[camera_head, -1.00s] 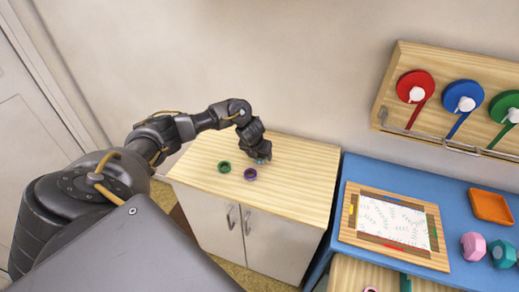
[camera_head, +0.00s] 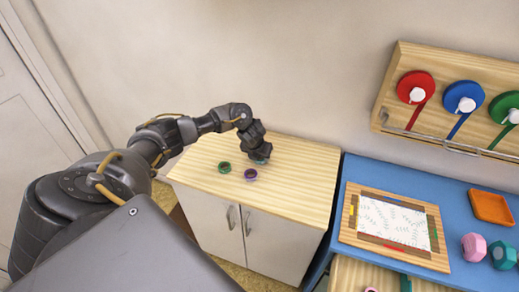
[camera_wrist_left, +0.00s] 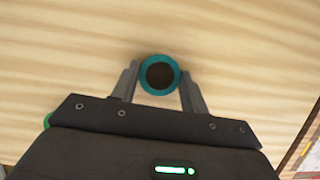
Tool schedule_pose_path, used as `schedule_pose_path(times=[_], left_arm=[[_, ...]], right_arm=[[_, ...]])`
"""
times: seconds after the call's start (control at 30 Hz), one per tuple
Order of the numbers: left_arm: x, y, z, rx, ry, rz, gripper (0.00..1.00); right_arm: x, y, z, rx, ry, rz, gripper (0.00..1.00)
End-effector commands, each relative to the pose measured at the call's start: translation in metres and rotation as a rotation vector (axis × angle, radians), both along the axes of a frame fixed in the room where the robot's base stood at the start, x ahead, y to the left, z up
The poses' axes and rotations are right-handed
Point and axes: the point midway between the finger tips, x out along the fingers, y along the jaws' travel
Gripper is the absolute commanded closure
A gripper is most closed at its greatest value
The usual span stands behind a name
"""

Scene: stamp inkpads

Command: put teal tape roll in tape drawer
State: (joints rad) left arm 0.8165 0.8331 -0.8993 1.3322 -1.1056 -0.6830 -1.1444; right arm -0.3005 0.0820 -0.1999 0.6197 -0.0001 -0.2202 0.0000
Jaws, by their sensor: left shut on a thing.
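The teal tape roll (camera_wrist_left: 143,76) is a small ring with a dark centre, gripped between the two fingers of my left gripper (camera_wrist_left: 158,82) in the left wrist view. In the head view my left gripper (camera_head: 261,156) points down over the wooden cabinet top, and only a sliver of teal shows at its tips. I cannot tell whether the roll touches the top. A light wood, drawer-like part (camera_head: 345,276) juts out below the blue table at the bottom edge, partly cut off. My right gripper is not in view.
A green roll (camera_head: 224,167) and a purple roll (camera_head: 250,174) lie on the cabinet top (camera_head: 300,185), left of the gripper. The blue table (camera_head: 457,185) at right holds a framed sheet (camera_head: 393,222), an orange tray (camera_head: 490,207) and pink and teal blocks. The cabinet top's right side is clear.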

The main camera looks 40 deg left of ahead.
Motion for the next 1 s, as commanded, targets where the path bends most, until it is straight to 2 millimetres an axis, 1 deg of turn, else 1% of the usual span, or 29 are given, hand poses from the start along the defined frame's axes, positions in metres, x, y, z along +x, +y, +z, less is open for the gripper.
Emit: schedule_pose_path(times=[0.17,0.27,0.3,0.33,0.43,0.5,0.6,0.7,0.8,0.9,1.0], left_arm=[[0.001,0.0,0.011,0.0,-0.002,0.0,0.8],[0.002,0.001,0.025,0.0,-0.004,0.001,0.8],[0.002,0.001,0.032,0.002,-0.005,-0.001,0.8],[-0.002,0.0,0.036,0.002,-0.003,-0.002,0.8],[-0.018,-0.006,0.056,0.005,-0.004,-0.005,0.8],[-0.031,-0.012,0.073,0.005,-0.005,-0.006,0.8],[-0.05,-0.018,0.1,0.005,-0.003,-0.007,0.8],[-0.073,-0.027,0.109,0.006,0.0,-0.006,0.8],[-0.093,-0.035,0.117,0.005,0.001,-0.006,0.8],[-0.108,-0.041,0.124,0.003,-0.001,-0.004,0.8],[-0.12,-0.046,0.128,0.003,0.0,-0.003,0.8]], right_arm=[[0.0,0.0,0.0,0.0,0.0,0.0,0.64],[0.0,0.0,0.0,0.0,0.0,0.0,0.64],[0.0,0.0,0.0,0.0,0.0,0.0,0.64],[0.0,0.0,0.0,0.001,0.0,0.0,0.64],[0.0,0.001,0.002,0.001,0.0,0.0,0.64],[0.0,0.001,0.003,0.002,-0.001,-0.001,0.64],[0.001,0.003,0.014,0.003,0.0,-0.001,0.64],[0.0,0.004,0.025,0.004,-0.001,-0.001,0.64],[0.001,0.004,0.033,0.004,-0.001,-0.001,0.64],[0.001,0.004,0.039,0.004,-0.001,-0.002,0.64],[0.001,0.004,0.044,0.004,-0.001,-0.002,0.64]])
